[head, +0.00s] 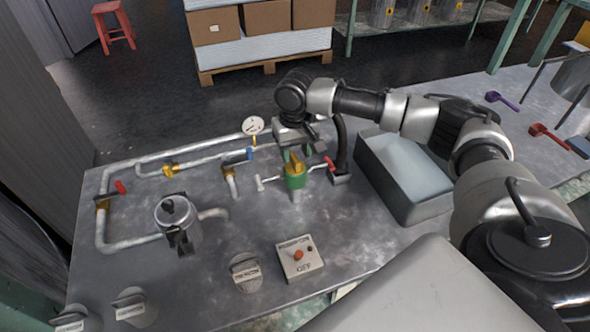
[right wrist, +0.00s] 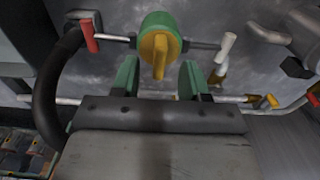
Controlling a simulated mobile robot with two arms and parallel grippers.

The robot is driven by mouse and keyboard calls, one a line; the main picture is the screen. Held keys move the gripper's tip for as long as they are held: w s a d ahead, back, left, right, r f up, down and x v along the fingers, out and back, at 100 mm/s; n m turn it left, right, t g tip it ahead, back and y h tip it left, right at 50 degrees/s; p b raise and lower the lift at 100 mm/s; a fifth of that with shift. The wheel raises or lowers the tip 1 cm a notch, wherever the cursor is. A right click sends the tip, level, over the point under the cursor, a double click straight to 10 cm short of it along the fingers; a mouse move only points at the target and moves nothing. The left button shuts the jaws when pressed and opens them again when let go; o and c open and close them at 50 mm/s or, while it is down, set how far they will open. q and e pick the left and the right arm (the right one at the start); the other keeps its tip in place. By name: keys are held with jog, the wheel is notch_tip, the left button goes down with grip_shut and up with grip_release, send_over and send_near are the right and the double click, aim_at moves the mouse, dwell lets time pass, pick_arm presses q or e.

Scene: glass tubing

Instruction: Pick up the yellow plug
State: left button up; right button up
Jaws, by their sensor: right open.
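The yellow plug (head: 295,162) sits in the top of a green fitting (head: 295,179) on the pipework in the head view. In the right wrist view the yellow plug (right wrist: 160,54) lies across the face of the round green fitting (right wrist: 147,27). My right gripper (head: 296,152) is right behind and above the plug in the head view. In the right wrist view its two green fingers (right wrist: 159,76) are spread apart, with the plug's lower end showing between and just beyond them. The gripper holds nothing. My left gripper is not in view.
A red-handled valve (head: 329,163) and a white-handled one (head: 259,184) flank the fitting. A grey bin (head: 372,182) of pale liquid stands to the right. A switch box (head: 299,259), a metal pot (head: 178,222) and a gauge (head: 253,125) are also on the table.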

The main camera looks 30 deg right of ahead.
aim_at(295, 157)
jog(key=f, duration=0.3)
jog(key=shift+w+d+f, duration=0.1)
jog(key=shift+w+f, duration=0.1)
jog(key=shift+w, duration=0.05)
jog(key=shift+c, duration=0.3)
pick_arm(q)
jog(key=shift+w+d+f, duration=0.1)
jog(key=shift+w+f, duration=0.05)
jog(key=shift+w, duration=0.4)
pick_arm(e)
grip_shut()
jog(key=shift+r, duration=0.1)
